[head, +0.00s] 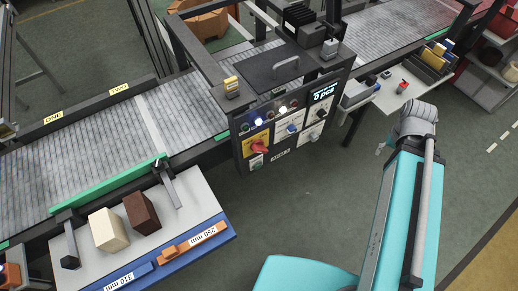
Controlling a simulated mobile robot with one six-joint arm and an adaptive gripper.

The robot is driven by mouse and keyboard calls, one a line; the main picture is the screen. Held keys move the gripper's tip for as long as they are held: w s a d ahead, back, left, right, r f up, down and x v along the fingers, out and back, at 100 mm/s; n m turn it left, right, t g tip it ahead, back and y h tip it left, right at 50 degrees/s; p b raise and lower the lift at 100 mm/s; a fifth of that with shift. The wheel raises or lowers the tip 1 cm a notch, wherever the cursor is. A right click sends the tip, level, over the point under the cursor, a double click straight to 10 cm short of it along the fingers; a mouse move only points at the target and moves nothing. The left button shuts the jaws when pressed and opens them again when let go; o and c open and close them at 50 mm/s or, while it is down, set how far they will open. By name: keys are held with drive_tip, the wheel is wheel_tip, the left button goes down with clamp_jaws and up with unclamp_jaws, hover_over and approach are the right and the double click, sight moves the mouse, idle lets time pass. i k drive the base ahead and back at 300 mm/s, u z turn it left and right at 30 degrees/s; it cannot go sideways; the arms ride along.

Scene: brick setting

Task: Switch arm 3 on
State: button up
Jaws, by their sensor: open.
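A dark control box (290,105) stands beside the conveyor in the middle of the head view. Its front has a row of small lamps (258,121), one lit blue-white. A small plate (280,154) below has lettering too small to read surely. A lit display (323,92) shows "0 pcs". I cannot tell which control belongs to arm 3, or the switch positions. My arm rises at right, apart from the box; its jaws do not show.
The conveyor (100,150) runs behind the box. A table (195,200) at lower left holds a cream block (108,230) and a brown block (142,212). A white side table (400,92) with a red button stands at upper right. Floor before the box is clear.

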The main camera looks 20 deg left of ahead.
sight(257, 147)
drive_tip(key=k, duration=2.05)
drive_tip(key=u, duration=0.7)
drive_tip(key=i, duration=1.05)
